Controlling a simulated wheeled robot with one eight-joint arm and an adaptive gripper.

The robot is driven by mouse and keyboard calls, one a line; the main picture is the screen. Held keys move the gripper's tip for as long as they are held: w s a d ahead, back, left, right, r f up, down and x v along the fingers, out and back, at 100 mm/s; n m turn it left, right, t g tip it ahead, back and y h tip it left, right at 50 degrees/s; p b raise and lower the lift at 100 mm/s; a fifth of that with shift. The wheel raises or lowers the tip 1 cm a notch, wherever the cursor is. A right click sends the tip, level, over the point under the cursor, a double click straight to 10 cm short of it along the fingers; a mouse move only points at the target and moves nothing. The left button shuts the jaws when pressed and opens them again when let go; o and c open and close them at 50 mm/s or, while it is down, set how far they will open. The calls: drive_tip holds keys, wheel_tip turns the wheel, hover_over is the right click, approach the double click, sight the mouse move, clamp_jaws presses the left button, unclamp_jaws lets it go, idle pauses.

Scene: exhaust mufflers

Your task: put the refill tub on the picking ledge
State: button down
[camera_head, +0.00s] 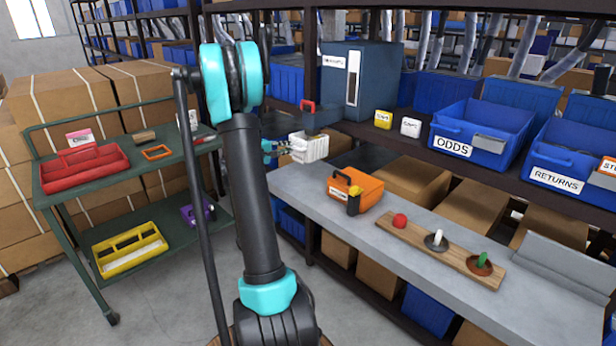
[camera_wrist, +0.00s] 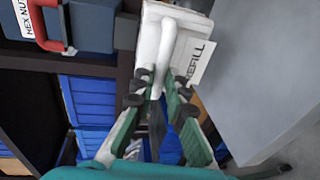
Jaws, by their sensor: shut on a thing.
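The white refill tub (camera_head: 310,148) hangs in the air at the left end of the grey ledge (camera_head: 425,247), which I take for the picking ledge. My gripper (camera_head: 277,148) is at the tub's left side, partly hidden by my arm. In the wrist view the tub (camera_wrist: 182,45) has a tag reading REFILL, and my gripper (camera_wrist: 157,92) is shut on its white handle. The grey ledge (camera_wrist: 258,75) lies to the right of the tub there. The tub's underside is hidden in the head view.
An orange caddy (camera_head: 355,188) and a wooden board (camera_head: 440,250) with a red knob and pegs occupy the ledge. A blue-grey box with a red handle (camera_wrist: 85,25) stands close by on the shelf. Blue ODDS (camera_head: 480,132) and RETURNS (camera_head: 572,165) bins are behind. The ledge's left end is clear.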

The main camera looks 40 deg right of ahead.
drive_tip(key=shift+s+d, duration=0.1)
drive_tip(key=shift+s, duration=0.25)
wheel_tip(320, 180, down, 9)
drive_tip(key=shift+f, duration=0.15)
drive_tip(key=c, duration=1.6)
unclamp_jaws()
drive_tip(key=shift+o, duration=0.2)
drive_tip(key=v, duration=1.2)
drive_tip(key=s+a+f+m+t+y, duration=0.1)
drive_tip(key=s+a+f+y, duration=0.2)
drive_tip(key=s+a+y, duration=0.4)
drive_tip(key=s+a+f+y, duration=0.3)
drive_tip(key=s+a+y, duration=0.5)
drive_tip(key=s+a, duration=1.1)
drive_tip(key=a, duration=0.5)
drive_tip(key=shift+s+a+m+t+y, duration=0.3)
drive_tip(key=shift+s+a+m+t, duration=0.05)
drive_tip(key=shift+s+m+t, duration=0.05)
drive_tip(key=shift+f, duration=0.1)
